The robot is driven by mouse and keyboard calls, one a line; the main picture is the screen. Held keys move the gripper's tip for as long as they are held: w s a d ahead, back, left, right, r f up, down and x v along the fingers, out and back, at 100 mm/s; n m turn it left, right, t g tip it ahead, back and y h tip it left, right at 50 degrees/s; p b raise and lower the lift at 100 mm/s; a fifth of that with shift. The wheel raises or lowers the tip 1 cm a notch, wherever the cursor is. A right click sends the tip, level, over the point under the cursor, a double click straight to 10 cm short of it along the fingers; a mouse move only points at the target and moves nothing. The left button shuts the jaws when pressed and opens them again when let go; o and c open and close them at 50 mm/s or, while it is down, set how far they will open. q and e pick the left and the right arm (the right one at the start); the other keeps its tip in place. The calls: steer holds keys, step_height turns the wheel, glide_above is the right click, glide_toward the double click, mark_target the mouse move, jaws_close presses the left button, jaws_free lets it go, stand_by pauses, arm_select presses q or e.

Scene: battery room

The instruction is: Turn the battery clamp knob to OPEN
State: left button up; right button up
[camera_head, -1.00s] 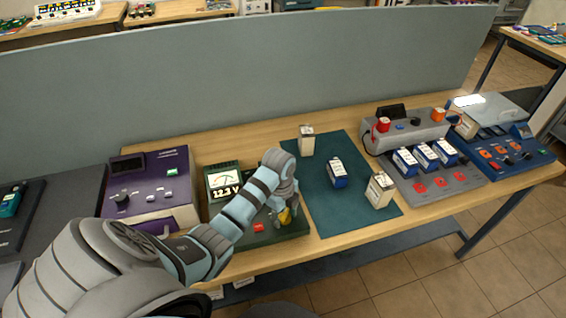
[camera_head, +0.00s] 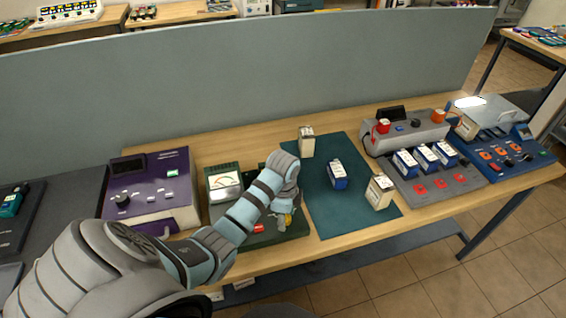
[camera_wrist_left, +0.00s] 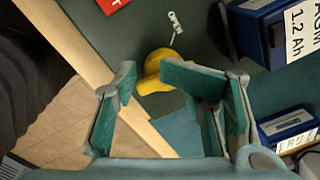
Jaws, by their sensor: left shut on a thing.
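The yellow clamp knob (camera_wrist_left: 157,70) sits on a dark green tester (camera_head: 273,238). In the left wrist view a white OPEN label (camera_wrist_left: 174,22) with a mark lies just above and right of the knob. My left gripper (camera_wrist_left: 160,88) is shut on the knob, one finger on each side. In the head view the gripper (camera_head: 284,217) is at the tester's right part, with little of the knob showing. A blue battery (camera_wrist_left: 262,32) stands close to the label. I cannot tell exactly where the knob points. My right gripper is not in view.
On the teal mat (camera_head: 335,217) stand a blue battery (camera_head: 337,175) and two cream ones (camera_head: 306,142) (camera_head: 379,191). A purple device (camera_head: 150,185) is left of the tester. A grey rack (camera_head: 440,183) with blue batteries is at right. A grey partition (camera_head: 250,75) closes the back.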

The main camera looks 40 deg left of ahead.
arm_select(q)
steer(key=n, duration=0.3)
steer(key=shift+w+r+n, duration=0.25)
steer(key=shift+w+n, duration=0.05)
steer(key=shift+w, duration=0.05)
steer(key=n, duration=0.3)
steer(key=shift+n, duration=0.3)
steer(key=n, duration=0.5)
steer(key=shift+s+f+g+y, duration=0.1)
steer(key=shift+s+g+y, duration=0.05)
steer(key=shift+g+y, duration=0.2)
